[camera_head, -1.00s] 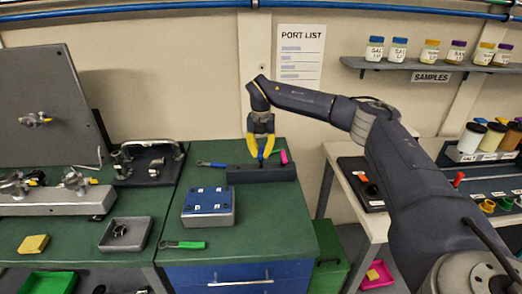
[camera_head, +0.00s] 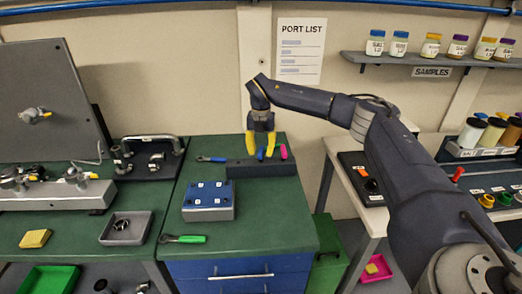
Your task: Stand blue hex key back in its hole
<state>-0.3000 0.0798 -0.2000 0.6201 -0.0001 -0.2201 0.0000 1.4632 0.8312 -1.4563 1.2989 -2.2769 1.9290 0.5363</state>
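The blue hex key (camera_head: 260,154) stands upright in the dark holder block (camera_head: 262,169) at the back of the green bench; its lower end is hidden in the block. My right gripper (camera_head: 261,153) points down over the block, its yellow fingers apart on either side of the blue handle, with a gap showing. A pink hex key (camera_head: 283,152) stands in the block just right of the fingers. My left gripper is not in view.
A blue-handled tool (camera_head: 211,159) lies left of the block. A blue box (camera_head: 208,201) and a green-handled tool (camera_head: 184,239) are nearer on the bench. A grey tray (camera_head: 125,229) stands at left. The bench's right front is clear.

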